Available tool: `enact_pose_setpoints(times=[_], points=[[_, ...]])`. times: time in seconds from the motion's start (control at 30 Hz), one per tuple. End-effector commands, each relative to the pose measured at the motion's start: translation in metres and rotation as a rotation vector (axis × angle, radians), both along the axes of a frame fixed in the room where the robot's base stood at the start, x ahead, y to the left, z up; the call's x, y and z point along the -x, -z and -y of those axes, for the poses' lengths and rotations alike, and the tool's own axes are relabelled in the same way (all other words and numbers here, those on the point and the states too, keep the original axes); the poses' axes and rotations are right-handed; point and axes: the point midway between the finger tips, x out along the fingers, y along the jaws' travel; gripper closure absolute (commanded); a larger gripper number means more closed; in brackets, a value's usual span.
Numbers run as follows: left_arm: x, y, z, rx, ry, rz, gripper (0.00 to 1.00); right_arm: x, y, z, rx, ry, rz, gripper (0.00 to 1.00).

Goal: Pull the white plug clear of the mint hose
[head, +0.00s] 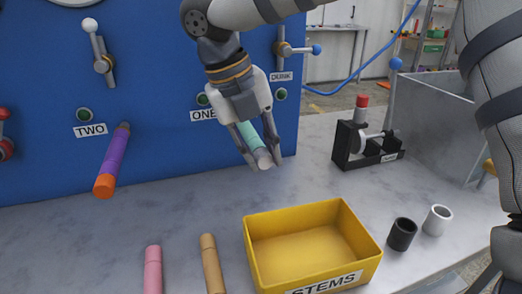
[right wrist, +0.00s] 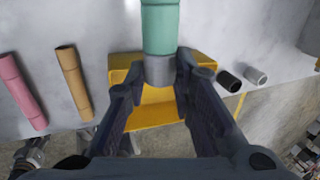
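The mint hose (head: 247,136) hangs from the blue panel under the label ONE, its free end pointing down toward me. The white plug (head: 264,158) sits at that end; in the right wrist view the plug (right wrist: 160,70) looks grey and meets the end of the mint hose (right wrist: 160,28) with no gap visible. My right gripper (head: 263,160) has one finger on each side of the plug, and both fingertips appear to touch it, so it looks shut on it. My left gripper is in neither view.
A yellow bin (head: 252,245) labelled STEMS stands below. Pink (head: 153,270) and tan (head: 211,262) hoses are left of it; black (head: 402,234) and white (head: 437,220) cups are right. A purple hose (head: 113,155) with an orange end hangs left. A black fixture (head: 345,145) stands behind.

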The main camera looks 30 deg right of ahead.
Motion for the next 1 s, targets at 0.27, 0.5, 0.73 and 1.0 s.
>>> enact_pose_setpoints(times=[0.27,0.5,0.73,1.0], points=[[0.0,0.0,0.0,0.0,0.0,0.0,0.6,0.001,0.0,0.0,0.0,-0.001,0.0,1.0],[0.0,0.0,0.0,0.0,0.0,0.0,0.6,0.005,0.0,-0.001,0.0,-0.001,0.0,1.0],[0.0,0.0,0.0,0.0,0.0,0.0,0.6,0.008,0.0,-0.002,0.0,-0.001,0.0,1.0],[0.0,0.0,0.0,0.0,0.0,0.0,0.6,0.012,0.0,-0.003,-0.001,0.0,0.001,1.0]])
